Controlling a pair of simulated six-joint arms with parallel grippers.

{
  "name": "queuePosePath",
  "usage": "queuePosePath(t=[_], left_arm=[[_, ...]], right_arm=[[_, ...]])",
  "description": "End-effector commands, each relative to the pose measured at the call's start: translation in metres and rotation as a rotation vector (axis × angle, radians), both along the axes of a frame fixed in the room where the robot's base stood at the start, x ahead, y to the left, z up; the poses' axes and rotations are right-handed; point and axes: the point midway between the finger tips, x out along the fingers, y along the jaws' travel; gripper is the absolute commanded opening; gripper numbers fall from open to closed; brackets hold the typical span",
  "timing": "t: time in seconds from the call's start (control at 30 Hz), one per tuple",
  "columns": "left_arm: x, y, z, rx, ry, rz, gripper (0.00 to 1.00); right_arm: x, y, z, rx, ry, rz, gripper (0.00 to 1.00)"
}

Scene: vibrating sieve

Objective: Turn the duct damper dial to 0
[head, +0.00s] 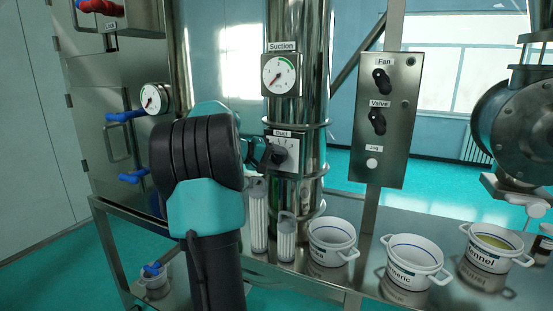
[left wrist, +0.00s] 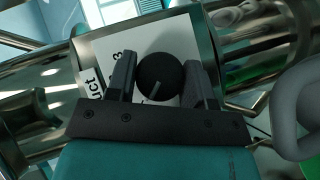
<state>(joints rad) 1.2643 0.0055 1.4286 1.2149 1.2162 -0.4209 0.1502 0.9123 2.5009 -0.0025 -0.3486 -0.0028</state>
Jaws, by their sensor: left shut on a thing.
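The duct damper dial (left wrist: 160,72) is a round black knob with a light pointer line. It sits on a white scale plate (head: 292,155) labelled "Duct", on the steel duct under the suction gauge. My left gripper (head: 275,154) reaches the plate from the left. In the left wrist view its two fingers (left wrist: 162,78) stand on either side of the knob, shut on it. The pointer line slants down toward the gripper's palm in that view. A "3" shows on the plate; the other marks are hidden or too small to read. My right gripper is not in view.
A suction gauge (head: 281,75) sits above the plate. A control box (head: 386,120) with fan and valve knobs stands to the right. White filter cartridges (head: 258,215) and several labelled pots (head: 414,262) stand on the bench below. My left arm hides part of the cabinet.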

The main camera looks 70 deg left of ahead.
Motion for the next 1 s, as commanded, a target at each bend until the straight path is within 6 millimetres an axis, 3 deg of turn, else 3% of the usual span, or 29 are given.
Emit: queuePosePath(t=[0.13,0.17,0.4,0.77,1.0], left_arm=[[0.0,-0.001,-0.001,-0.003,0.002,-0.003,0.24],[0.0,-0.001,-0.001,-0.003,0.002,-0.003,0.51],[0.0,-0.001,-0.001,-0.002,0.002,-0.002,0.73],[-0.004,0.0,0.001,0.0,0.002,0.001,0.73],[-0.028,0.0,0.009,0.002,0.002,0.002,0.73]], right_arm=[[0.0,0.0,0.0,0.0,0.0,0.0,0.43],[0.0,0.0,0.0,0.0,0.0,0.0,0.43],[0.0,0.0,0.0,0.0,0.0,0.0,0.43],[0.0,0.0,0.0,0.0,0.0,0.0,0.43],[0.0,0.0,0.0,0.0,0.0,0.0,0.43]])
